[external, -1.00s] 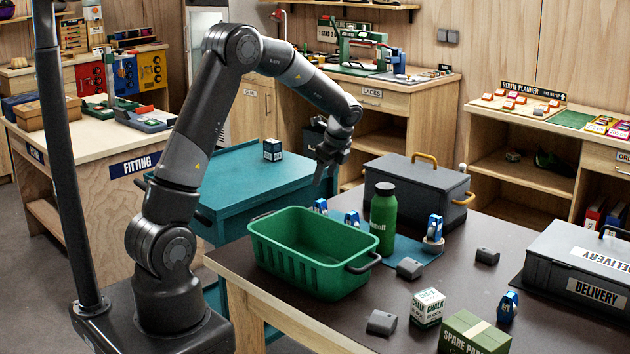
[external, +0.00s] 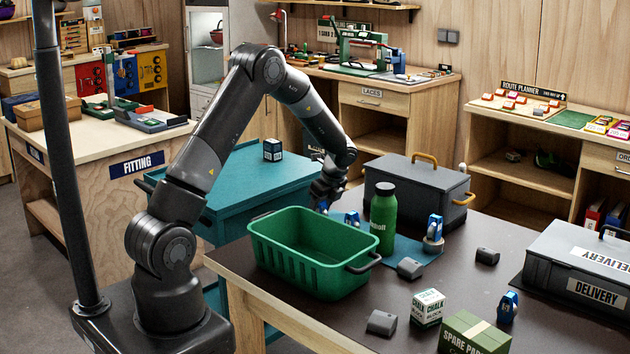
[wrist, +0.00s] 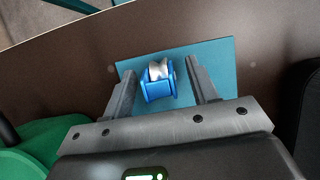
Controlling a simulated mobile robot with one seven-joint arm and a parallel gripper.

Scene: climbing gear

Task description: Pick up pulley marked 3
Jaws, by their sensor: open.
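My gripper (external: 324,200) is at the back of the dark table, beyond the green basket. In the wrist view my gripper (wrist: 160,72) is open, with one finger on each side of a blue pulley (wrist: 157,82) with a pale wheel. That pulley rests on a teal mat (wrist: 219,58); no number on it is readable. In the external view, a blue pulley (external: 352,218) stands near the gripper. Another pulley (external: 433,234) stands at the mat's right, and a third (external: 507,307) near the table's front right. I cannot read a 3 on any.
The green basket (external: 300,265) stands just in front of the gripper. A green bottle (external: 383,218) and a grey toolbox (external: 417,187) stand to its right.

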